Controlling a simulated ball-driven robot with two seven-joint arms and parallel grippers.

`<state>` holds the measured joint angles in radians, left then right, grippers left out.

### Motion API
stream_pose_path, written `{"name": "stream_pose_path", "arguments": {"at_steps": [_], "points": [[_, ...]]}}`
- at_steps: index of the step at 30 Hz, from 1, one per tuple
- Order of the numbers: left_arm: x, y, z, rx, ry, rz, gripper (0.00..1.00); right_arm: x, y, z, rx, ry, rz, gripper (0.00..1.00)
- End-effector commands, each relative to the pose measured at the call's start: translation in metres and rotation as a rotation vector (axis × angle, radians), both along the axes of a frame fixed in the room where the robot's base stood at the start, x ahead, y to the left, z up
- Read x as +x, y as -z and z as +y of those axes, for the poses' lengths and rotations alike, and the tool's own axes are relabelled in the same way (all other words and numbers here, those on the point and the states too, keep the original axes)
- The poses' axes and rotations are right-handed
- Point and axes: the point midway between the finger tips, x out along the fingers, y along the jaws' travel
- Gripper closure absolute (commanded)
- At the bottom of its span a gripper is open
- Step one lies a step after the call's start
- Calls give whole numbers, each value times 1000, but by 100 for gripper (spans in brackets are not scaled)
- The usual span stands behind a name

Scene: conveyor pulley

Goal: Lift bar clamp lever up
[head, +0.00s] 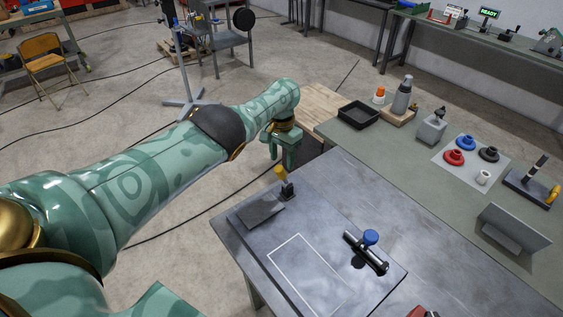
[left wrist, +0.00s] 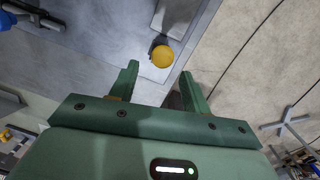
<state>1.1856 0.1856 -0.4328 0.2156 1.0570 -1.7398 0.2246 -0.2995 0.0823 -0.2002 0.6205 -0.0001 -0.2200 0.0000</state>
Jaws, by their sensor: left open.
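My left gripper (head: 283,162) is open and empty, fingers pointing down. It is above the near table's far left corner. Just below it in the head view stands an upright black lever with a yellow knob (head: 281,173), beside a dark plate. In the left wrist view the round yellow knob (left wrist: 162,56) shows just beyond and between the open fingertips (left wrist: 159,76), apart from them. A blue knob (head: 370,237) stands on a dark, silver-ended bar (head: 365,253) further right. Which of the two is the bar clamp lever is not marked. My right gripper is out of view.
The grey metal table (head: 430,235) carries a white outlined rectangle (head: 308,272). The green bench (head: 410,155) behind holds a black tray (head: 358,115), a grey bottle (head: 402,95), coloured knobs and an angled metal plate (head: 513,230).

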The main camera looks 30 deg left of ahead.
Motion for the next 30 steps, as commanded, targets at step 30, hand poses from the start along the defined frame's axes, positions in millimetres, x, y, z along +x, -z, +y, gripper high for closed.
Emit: {"name": "stream_pose_path", "arguments": {"at_steps": [30], "points": [[10, -116, 5, 0, 1, 2, 52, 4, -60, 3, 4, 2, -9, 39]]}}
